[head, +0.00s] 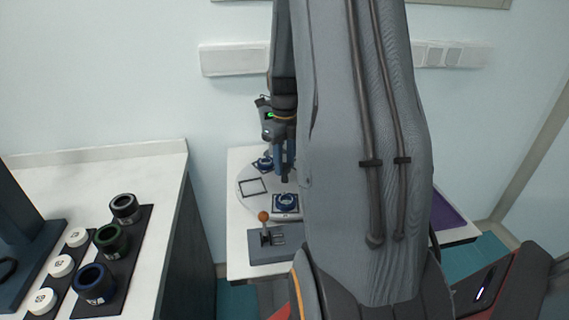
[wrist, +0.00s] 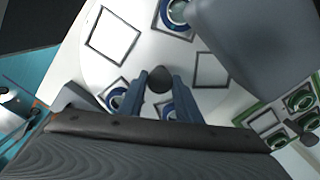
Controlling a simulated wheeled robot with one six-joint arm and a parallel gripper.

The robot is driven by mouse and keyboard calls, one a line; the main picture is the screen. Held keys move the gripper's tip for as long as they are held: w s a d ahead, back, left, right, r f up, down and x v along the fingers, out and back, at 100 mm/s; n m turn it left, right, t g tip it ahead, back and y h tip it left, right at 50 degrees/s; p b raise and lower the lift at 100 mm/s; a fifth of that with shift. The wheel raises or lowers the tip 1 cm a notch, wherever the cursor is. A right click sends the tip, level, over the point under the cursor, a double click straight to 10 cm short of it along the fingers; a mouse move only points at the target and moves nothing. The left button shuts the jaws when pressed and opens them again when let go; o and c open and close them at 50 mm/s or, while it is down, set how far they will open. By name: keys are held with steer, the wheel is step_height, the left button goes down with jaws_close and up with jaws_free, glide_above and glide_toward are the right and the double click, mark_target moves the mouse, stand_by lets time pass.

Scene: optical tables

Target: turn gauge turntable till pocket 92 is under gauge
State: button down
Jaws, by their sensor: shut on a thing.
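The gauge turntable (head: 244,199) is a pale disc on the white table, with square pockets around it. In the wrist view the turntable (wrist: 128,64) shows a dark-framed empty pocket (wrist: 113,36), another empty pocket (wrist: 211,69), and blue-ringed parts in other pockets, one at the top (wrist: 178,12). My gripper (wrist: 160,84) points down over the disc, its two fingers on either side of a dark round knob (wrist: 159,76) and shut on it. No pocket number is readable, so I cannot tell which is 92. I cannot clearly pick out the gauge.
A large grey body (wrist: 252,40) covers the upper right of the wrist view. A grey box with an orange-knobbed lever (head: 264,217) stands at the table's front. A left bench (head: 150,160) holds dark rings and white discs. A green-edged holder (wrist: 262,122) lies at right.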

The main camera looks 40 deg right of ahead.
mark_target(285, 165)
steer(key=shift+r+m+b, duration=0.1)
steer(key=shift+m+b, duration=0.2)
steer(key=shift+m, duration=2.4)
steer(key=c, duration=1.3)
jaws_free()
steer(key=shift+d+r+b, duration=0.1)
steer(key=shift+r+b, duration=0.85)
steer(key=shift+r, duration=2.95)
